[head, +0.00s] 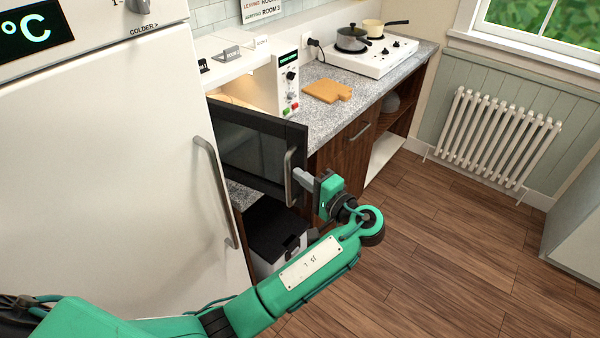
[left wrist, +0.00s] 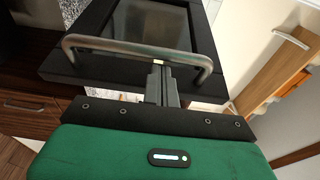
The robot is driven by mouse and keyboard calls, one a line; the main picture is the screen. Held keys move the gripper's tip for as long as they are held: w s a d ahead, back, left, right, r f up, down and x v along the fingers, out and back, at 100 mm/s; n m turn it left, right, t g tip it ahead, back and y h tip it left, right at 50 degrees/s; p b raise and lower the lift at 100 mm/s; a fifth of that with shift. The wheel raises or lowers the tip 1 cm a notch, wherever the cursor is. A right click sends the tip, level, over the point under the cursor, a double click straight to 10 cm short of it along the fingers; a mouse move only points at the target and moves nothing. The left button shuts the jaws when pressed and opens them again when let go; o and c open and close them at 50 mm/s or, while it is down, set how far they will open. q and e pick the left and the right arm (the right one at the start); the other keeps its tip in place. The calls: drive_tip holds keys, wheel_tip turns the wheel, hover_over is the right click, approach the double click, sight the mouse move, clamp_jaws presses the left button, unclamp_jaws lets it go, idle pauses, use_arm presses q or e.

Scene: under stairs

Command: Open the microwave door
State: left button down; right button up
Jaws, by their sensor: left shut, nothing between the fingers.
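The microwave (head: 287,88) is white, with a display, knobs and coloured buttons, and stands on the counter beside the fridge. Its dark door (head: 248,150) stands open, swung out from the lit cavity toward me. The metal bar handle (head: 289,178) is on the door's outer edge. It also shows across the left wrist view (left wrist: 110,46). My left gripper (head: 299,175) is at the handle, its fingers (left wrist: 161,70) shut together with nothing between them. The fingertips meet or overlap the bar in view; I cannot tell whether they touch it. My right gripper is not in view.
A white fridge (head: 95,170) with a long handle fills the left. The granite counter (head: 330,118) holds a cutting board (head: 327,91) and a hob (head: 368,58) with pots. A black-lidded bin (head: 280,230) is below the door. The wooden floor (head: 440,240) at right is clear.

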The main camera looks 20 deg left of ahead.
use_arm(q)
drive_tip(key=shift+s, duration=0.1)
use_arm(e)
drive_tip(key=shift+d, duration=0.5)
